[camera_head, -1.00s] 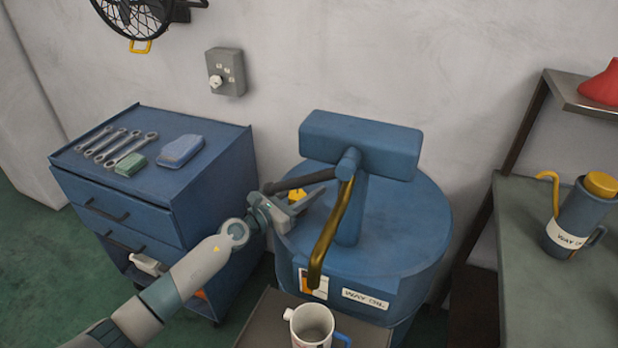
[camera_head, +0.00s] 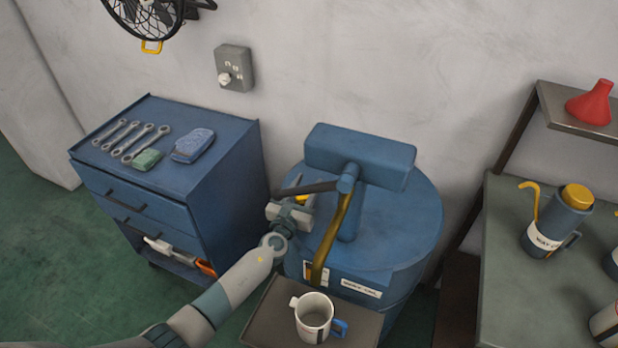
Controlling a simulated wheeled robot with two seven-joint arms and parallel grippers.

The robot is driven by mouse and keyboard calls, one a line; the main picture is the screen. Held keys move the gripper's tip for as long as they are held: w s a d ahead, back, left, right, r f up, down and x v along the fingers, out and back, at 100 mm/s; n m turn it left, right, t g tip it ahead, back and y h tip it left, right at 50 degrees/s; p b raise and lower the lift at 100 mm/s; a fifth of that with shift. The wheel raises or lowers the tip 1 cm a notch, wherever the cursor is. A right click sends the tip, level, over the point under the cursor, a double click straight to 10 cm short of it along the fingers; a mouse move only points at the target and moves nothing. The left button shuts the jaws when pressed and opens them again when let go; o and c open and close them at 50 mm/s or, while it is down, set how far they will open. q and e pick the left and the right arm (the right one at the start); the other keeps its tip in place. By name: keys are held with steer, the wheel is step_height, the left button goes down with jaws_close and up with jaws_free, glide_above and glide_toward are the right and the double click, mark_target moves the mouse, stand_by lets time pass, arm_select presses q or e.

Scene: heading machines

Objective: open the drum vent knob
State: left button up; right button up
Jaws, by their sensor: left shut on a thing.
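The blue oil drum (camera_head: 405,225) stands in the middle with a pump head (camera_head: 360,155) on its top. The yellow vent knob (camera_head: 301,198) is on the left part of the drum's top, mostly hidden by my gripper. My left gripper (camera_head: 300,205) reaches in from the lower left and is shut on the vent knob. Which way the knob is turned cannot be made out. My right gripper is not in view.
The dark pump lever (camera_head: 305,188) and the brass spout (camera_head: 330,240) are close to my gripper. A mug (camera_head: 313,317) stands on a tray (camera_head: 262,322) below the spout. A blue tool cabinet (camera_head: 225,195) is at left, a bench (camera_head: 500,290) at right.

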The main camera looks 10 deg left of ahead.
arm_select(q)
steer(key=shift+a+r+n+y, duration=0.15)
steer(key=shift+r+n+y, duration=0.2)
steer(key=shift+n+y, duration=0.35)
steer(key=y, duration=0.1)
steer(key=n+y, duration=0.1)
steer(key=y, duration=0.1)
steer(key=shift+a+f+n+p, duration=0.25)
steer(key=shift+a+n+p, duration=0.05)
steer(key=shift+a, duration=0.05)
steer(key=n+y, duration=0.1)
steer(key=n+y+b, duration=0.1)
steer(key=y, duration=0.1)
steer(key=shift+a+f+g+y, duration=0.1)
steer(key=shift+a+g+y, duration=0.2)
steer(key=shift+a, duration=0.1)
steer(key=shift+s+a+n+g+y+b, duration=0.15)
steer(key=shift+n+g+y+b, duration=0.2)
steer(key=shift+n+y, duration=0.3)
steer(key=shift+a+n+g+y+b, duration=0.2)
steer(key=shift+n+y+b, duration=0.25)
steer(key=shift+y, duration=0.4)
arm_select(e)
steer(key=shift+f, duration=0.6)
arm_select(q)
steer(key=o, duration=1.1)
steer(key=shift+c, duration=0.2)
steer(key=shift+s, duration=0.1)
